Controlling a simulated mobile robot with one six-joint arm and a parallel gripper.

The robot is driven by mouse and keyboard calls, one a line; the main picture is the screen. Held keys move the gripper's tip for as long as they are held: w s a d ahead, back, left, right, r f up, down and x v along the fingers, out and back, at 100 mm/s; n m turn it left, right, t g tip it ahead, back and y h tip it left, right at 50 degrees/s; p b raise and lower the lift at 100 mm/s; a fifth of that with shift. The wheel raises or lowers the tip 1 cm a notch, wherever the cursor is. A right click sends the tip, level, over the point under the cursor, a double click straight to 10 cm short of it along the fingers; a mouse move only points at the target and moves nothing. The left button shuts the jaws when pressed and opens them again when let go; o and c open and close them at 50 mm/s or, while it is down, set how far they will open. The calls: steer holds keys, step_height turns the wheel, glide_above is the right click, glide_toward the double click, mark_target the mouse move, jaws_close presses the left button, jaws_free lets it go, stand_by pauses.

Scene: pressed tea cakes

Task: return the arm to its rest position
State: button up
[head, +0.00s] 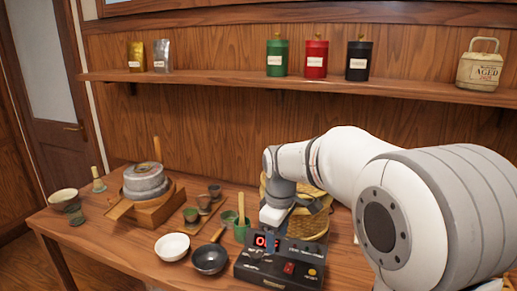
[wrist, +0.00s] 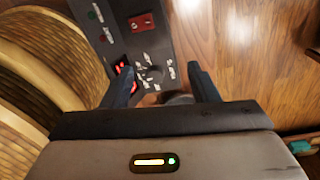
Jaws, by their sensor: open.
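My white and grey arm reaches in from the right in the head view, with my gripper (head: 270,241) pointing down at the black control box (head: 278,277) on the table. In the wrist view, the two dark fingers of my gripper (wrist: 162,80) stand apart, with no object seen held between them. The control box (wrist: 137,52) shows beyond them, with a red switch, a lit red display and small knobs. Whether the fingertips touch the box cannot be told. My forearm hides part of the table's right side.
Woven baskets (head: 305,221) stand close behind my gripper. A white bowl (head: 172,247), a black pan (head: 210,259) and a green cup (head: 241,231) sit left of it. A stone mill (head: 146,182) stands farther left. A wall shelf (head: 210,80) holds tins and pouches.

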steer(key=s+d+f+m+t, duration=0.1)
steer(key=s+d+m, duration=0.4)
steer(key=s, duration=0.5)
steer(key=s+d+m+t, duration=0.1)
steer(key=s+d+m, duration=0.4)
steer(key=s, duration=0.6)
steer(key=shift+d+f+m, duration=0.25)
steer(key=shift+f+m, duration=0.15)
steer(key=shift+m, duration=0.6)
steer(key=shift+c, duration=0.3)
